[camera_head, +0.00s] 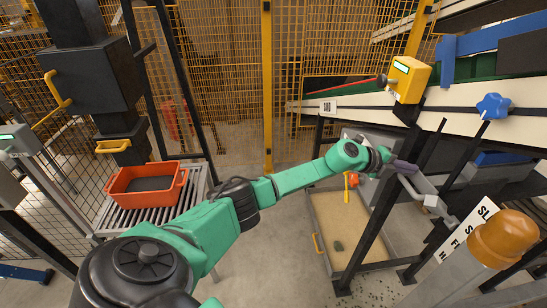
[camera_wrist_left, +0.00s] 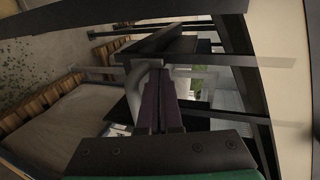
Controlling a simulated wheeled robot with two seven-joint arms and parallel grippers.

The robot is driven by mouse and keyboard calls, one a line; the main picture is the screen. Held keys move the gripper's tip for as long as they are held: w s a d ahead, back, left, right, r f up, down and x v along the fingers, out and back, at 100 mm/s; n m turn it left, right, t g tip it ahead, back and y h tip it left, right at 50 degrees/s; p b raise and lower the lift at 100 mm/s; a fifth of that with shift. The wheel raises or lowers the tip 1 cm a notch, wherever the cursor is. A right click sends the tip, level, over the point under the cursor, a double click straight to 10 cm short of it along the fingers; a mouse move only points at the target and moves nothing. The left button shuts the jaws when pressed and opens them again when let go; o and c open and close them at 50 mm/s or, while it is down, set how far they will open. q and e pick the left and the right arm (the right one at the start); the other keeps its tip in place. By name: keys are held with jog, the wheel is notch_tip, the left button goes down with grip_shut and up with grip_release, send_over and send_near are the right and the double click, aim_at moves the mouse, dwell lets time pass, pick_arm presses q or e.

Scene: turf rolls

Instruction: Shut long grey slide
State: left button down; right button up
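My left gripper (camera_head: 404,167) reaches in from the left on a green arm, its purple fingers at a grey metal part under the sloping machine. That part, which looks like the grey slide (camera_head: 428,188), runs down to the right towards a light block. In the left wrist view the two purple fingers (camera_wrist_left: 164,100) lie close together, with only a thin gap. A grey curved piece (camera_wrist_left: 138,82) is right beside them, near the tips. I cannot tell whether the fingers touch it or hold it. My right gripper is not in view.
A dark post (camera_head: 380,205) stands close to my left gripper. A sand-filled tray (camera_head: 318,235) is on the floor below. An orange crate (camera_head: 110,187) sits on rollers at left. An amber lamp (camera_head: 503,238) stands at front right. The floor in the middle is free.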

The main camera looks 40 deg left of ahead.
pick_arm(q)
jog(key=shift+w+d, duration=0.4)
dwell(0.3)
jog(key=shift+a, duration=0.15)
